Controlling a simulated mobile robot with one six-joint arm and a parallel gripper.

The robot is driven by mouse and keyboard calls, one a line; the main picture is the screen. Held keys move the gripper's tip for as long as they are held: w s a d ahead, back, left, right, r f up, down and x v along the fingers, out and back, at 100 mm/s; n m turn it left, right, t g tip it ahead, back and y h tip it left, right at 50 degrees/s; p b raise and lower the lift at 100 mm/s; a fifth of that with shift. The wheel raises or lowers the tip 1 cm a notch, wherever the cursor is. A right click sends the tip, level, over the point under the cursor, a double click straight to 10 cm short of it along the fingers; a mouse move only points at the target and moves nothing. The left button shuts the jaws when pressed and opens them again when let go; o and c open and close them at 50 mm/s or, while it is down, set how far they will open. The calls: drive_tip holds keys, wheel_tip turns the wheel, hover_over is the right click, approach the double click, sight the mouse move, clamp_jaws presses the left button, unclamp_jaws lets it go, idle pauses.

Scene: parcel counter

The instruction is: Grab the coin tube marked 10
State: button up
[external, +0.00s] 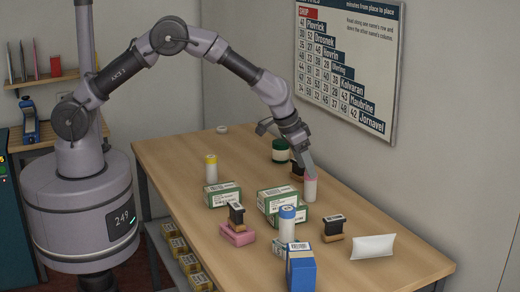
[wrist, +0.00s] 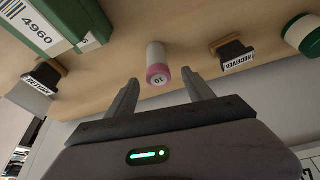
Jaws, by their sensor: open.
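The coin tube marked 10 (wrist: 158,68) is pale with a pink end, and its 10 faces the camera in the wrist view. In the external view the same tube (external: 310,190) stands upright on the counter, its top just below my gripper (external: 307,168). In the wrist view my gripper (wrist: 160,77) is open, with one finger to each side of the tube and nothing held. The tube appears beyond or level with the fingertips; I cannot tell whether they touch it.
A stamp (external: 297,173) and a green-lidded jar (external: 280,151) stand close behind the tube. Green-and-white boxes (external: 277,203), a blue-capped tube (external: 287,226) and another stamp (external: 333,229) are nearby. A yellow-capped tube (external: 210,170) stands left. The counter's right side holds a white packet (external: 373,247).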

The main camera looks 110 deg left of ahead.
sight(310, 185)
drive_tip(key=b+x, duration=0.1)
drive_tip(key=x, duration=0.4)
drive_tip(key=shift+w+d+f, duration=0.1)
drive_tip(key=shift+d, duration=0.05)
drive_tip(key=shift+c, duration=0.4)
clamp_jaws()
drive_tip(key=shift+r, duration=0.25)
